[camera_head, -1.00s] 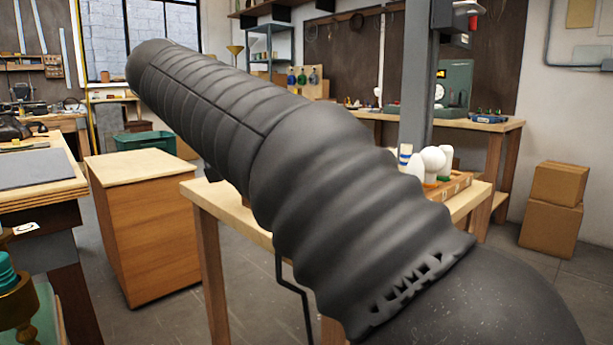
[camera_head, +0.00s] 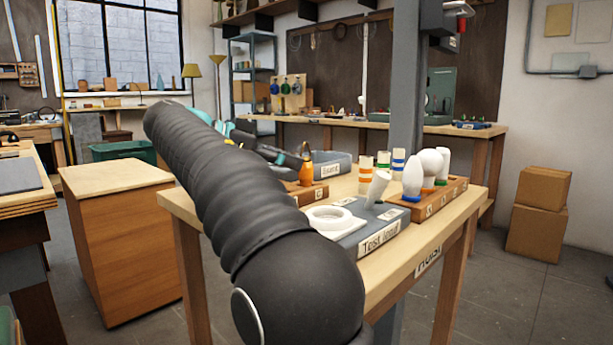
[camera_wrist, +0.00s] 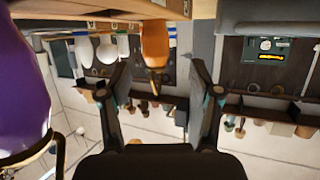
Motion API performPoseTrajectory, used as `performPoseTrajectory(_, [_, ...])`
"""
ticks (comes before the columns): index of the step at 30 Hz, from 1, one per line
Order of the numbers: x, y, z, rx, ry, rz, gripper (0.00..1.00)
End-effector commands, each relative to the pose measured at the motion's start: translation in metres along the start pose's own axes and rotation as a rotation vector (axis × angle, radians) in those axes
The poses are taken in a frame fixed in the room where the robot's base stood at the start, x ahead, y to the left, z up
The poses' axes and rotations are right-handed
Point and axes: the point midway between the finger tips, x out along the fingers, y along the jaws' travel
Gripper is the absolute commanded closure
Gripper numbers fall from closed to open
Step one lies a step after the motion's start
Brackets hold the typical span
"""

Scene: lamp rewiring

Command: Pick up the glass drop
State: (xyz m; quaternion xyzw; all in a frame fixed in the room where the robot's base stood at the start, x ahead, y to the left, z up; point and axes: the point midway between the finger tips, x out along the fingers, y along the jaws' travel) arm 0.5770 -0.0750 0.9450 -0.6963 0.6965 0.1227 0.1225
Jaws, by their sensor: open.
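An orange drop-shaped piece (camera_head: 306,170) with a thin dark tip, which looks like the glass drop, stands upright on a small wooden holder at the workbench's far side. In the wrist view, which is upside down, the orange piece (camera_wrist: 155,45) hangs from the top of the picture, between my two fingers in the image. My gripper (camera_wrist: 158,78) is open with nothing between its fingers. In the head view my gripper (camera_head: 289,157) reaches over the bench from the left, close beside the orange piece. Whether it touches is not clear. My arm hides part of the bench.
A grey block (camera_head: 372,232) with a white ring stands in front. A grey bin (camera_head: 333,166) is behind the orange piece. A large purple object (camera_wrist: 18,95) is close at the wrist view's left.

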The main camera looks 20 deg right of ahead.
Motion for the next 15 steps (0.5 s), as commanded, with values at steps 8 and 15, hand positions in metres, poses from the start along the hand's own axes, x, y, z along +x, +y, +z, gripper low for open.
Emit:
performPoseTrajectory(8, [0.040, 0.005, -0.002, 0.001, -0.001, 0.004, 0.36])
performPoseTrajectory(15, [0.046, 0.004, -0.003, 0.001, -0.001, 0.001, 0.36])
